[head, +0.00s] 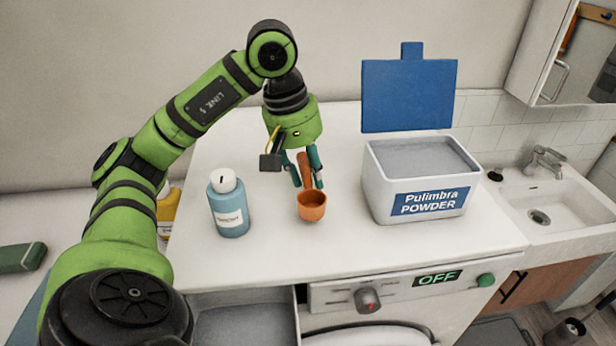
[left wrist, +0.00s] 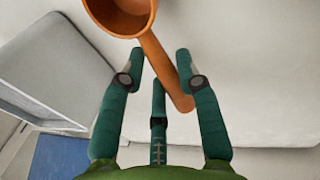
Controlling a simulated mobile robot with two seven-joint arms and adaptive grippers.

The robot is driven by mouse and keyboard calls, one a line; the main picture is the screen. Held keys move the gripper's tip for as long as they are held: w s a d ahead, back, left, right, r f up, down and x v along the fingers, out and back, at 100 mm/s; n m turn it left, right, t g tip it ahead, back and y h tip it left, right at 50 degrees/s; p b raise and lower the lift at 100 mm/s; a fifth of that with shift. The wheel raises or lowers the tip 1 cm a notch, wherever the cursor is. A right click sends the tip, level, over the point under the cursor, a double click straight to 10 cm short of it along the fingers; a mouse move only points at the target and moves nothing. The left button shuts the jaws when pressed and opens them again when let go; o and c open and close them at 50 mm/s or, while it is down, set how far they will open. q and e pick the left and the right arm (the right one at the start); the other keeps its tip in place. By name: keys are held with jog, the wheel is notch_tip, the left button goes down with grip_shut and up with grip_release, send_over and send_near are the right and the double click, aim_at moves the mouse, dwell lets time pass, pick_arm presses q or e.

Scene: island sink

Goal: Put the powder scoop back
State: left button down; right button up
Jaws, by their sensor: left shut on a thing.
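The orange powder scoop (head: 312,206) is in front of my left gripper (head: 306,183), its cup toward the front of the white worktop. The gripper is shut on the scoop's handle. In the left wrist view, the handle (left wrist: 165,68) runs between the fingers of the gripper (left wrist: 160,60), and the cup is cut off by the top edge. I cannot tell whether the scoop touches the worktop. The white powder box (head: 377,190), labelled Pulimbra POWDER, stands right of the scoop with its blue lid (head: 407,97) raised and pale powder inside. My right gripper is not in view.
A blue bottle with a white cap (head: 230,208) stands left of the scoop. A sink (head: 560,205) with a tap is at the right. The washing machine's panel with a knob (head: 367,300) and an open drawer (head: 245,325) is below the worktop (head: 270,258), whose front strip is clear.

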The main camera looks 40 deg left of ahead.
pick_arm(q)
jog(key=shift+s+f, duration=0.1)
jog(key=shift+f, duration=1.05)
jog(key=shift+a, duration=0.1)
jog(key=shift+f, duration=0.2)
jog(key=c, duration=0.9)
grip_release()
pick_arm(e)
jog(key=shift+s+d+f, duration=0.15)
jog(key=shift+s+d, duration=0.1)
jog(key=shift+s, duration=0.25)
